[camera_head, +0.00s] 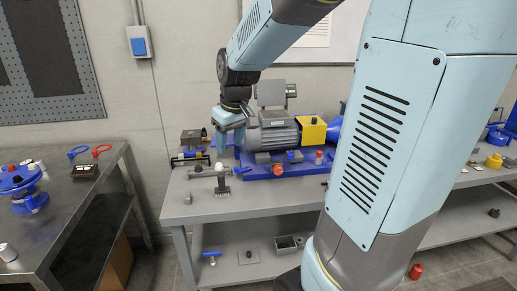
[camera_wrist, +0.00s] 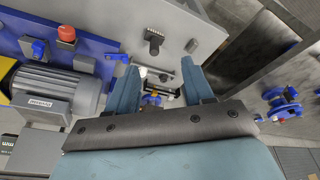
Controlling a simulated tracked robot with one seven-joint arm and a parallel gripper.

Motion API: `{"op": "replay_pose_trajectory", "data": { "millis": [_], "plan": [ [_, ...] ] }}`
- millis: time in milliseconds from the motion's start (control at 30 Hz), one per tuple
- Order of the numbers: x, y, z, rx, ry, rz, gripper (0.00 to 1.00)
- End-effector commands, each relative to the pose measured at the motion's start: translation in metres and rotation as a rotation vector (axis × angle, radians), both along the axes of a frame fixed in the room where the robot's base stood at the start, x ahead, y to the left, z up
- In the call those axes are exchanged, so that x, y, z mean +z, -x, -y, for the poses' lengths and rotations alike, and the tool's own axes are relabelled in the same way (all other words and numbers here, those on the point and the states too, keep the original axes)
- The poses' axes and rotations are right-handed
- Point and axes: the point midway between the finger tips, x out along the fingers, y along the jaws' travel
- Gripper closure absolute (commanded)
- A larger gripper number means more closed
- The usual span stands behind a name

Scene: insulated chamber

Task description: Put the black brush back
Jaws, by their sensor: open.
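A small black brush (camera_head: 222,191) stands near the front edge of the middle workbench, with what looks like bristles at its base. A dark ribbed shape that looks like the same brush (camera_wrist: 154,40) shows in the wrist view, beyond my fingertips. My gripper (camera_head: 229,146) hangs above the bench behind the brush, beside the grey motor. In the wrist view my gripper (camera_wrist: 160,70) has its two blue fingers wide apart, with nothing held between them. Small items on the bench show in the gap, partly hidden by the palm. I cannot tell which place belongs to the brush.
A grey motor (camera_head: 272,136) on a blue base and a yellow block (camera_head: 312,130) stand right of my gripper. The left bench (camera_head: 70,215) holds a blue flanged part (camera_head: 18,183). The bench's front strip is mostly clear.

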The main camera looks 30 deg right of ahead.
Motion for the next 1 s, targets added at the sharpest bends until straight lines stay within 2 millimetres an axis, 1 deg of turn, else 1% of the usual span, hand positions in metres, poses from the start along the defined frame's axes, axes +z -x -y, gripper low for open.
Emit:
{"op": "replay_pose_trajectory", "data": {
  "millis": [33,100,300,500,600,700,800,1000],
  "plan": [
    [0.01,0.014,-0.001,-0.018,-0.002,0.021,0.48],
    [0.021,0.031,-0.001,-0.046,-0.006,0.043,0.48],
    [0.043,0.081,-0.003,-0.128,-0.021,0.104,0.48],
    [0.056,0.129,-0.003,-0.209,-0.038,0.165,0.48],
    [0.058,0.15,-0.003,-0.244,-0.048,0.191,0.48],
    [0.059,0.164,-0.002,-0.272,-0.055,0.208,0.48],
    [0.059,0.173,0.001,-0.289,-0.058,0.221,0.48],
    [0.059,0.178,0.001,-0.299,-0.061,0.226,0.48]
  ]
}}
